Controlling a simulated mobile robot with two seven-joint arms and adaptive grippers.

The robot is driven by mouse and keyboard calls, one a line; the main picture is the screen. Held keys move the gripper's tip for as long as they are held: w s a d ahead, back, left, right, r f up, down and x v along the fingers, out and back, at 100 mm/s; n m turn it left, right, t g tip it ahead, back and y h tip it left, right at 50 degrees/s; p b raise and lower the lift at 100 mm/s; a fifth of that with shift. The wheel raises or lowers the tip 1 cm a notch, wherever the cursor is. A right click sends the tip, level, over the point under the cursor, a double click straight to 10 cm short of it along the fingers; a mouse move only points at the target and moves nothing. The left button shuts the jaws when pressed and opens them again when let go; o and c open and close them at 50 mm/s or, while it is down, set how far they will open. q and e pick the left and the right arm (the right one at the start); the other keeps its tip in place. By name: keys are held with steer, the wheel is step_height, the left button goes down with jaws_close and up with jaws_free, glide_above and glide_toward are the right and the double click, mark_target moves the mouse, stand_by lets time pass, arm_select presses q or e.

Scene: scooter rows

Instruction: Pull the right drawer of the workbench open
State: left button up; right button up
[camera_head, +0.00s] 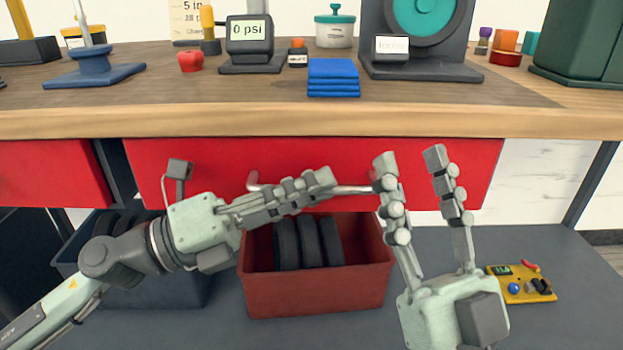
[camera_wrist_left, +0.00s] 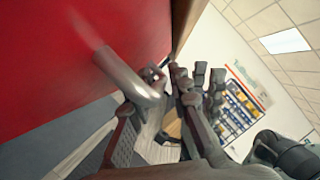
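The right drawer (camera_head: 220,155) is a wide red front under the benchtop; it looks closed. Its silver bar handle (camera_head: 352,189) runs across the middle of the front. My left gripper (camera_head: 322,180) is at the handle, its fingers covering the middle of the bar.
Below are a red bin (camera_head: 318,296) with dark tyres and a yellow control box (camera_head: 522,284). Another red drawer (camera_head: 50,172) is at left.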

arm_select(q)
steer(key=shift+d, duration=0.15)
steer(key=shift+c, duration=0.5)
jaws_close()
